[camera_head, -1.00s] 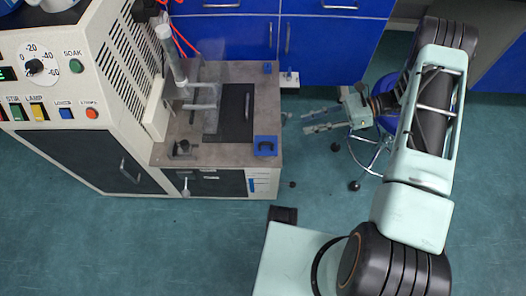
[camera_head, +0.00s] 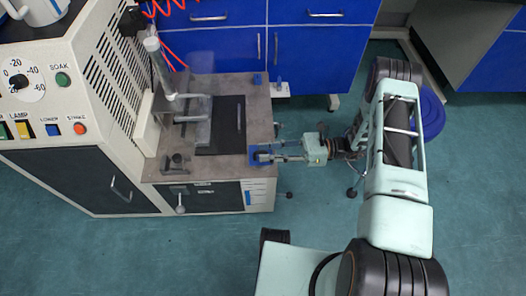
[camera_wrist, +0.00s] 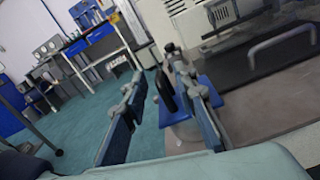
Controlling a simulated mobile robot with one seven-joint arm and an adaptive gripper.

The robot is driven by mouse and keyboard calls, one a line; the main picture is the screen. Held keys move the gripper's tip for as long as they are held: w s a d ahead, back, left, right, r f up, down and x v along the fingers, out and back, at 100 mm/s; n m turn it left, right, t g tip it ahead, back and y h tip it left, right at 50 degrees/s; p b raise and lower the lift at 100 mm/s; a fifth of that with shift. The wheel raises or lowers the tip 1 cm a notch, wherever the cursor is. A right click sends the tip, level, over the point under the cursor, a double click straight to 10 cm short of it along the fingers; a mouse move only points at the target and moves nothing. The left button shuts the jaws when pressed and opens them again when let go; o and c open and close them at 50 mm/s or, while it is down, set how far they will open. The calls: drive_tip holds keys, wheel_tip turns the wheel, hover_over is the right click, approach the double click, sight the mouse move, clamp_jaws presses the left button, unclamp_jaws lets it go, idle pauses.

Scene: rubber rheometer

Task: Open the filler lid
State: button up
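The filler lid looks to be the small blue square piece (camera_head: 262,168) with a dark handle at the front right corner of the machine's grey top. It is closed down flat as far as I can see. In the wrist view the blue piece (camera_wrist: 206,84) is partly hidden behind the right finger, and a dark upright handle (camera_wrist: 166,92) shows between the fingers. My gripper (camera_head: 258,154) reaches in from the right, its fingertips over the blue piece. It also shows in the wrist view (camera_wrist: 159,75), fingers apart. Whether a finger touches the handle I cannot tell.
A dark panel with a handle (camera_head: 222,125) lies on the grey top (camera_head: 262,95), left of the blue piece. A clear upright tube (camera_head: 158,65) stands behind. Blue cabinets (camera_head: 320,55) are at the back. A blue stool (camera_head: 432,112) is behind my arm.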

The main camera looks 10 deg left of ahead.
drive_tip(key=shift+x, duration=0.8)
drive_tip(key=shift+c, duration=0.6)
clamp_jaws()
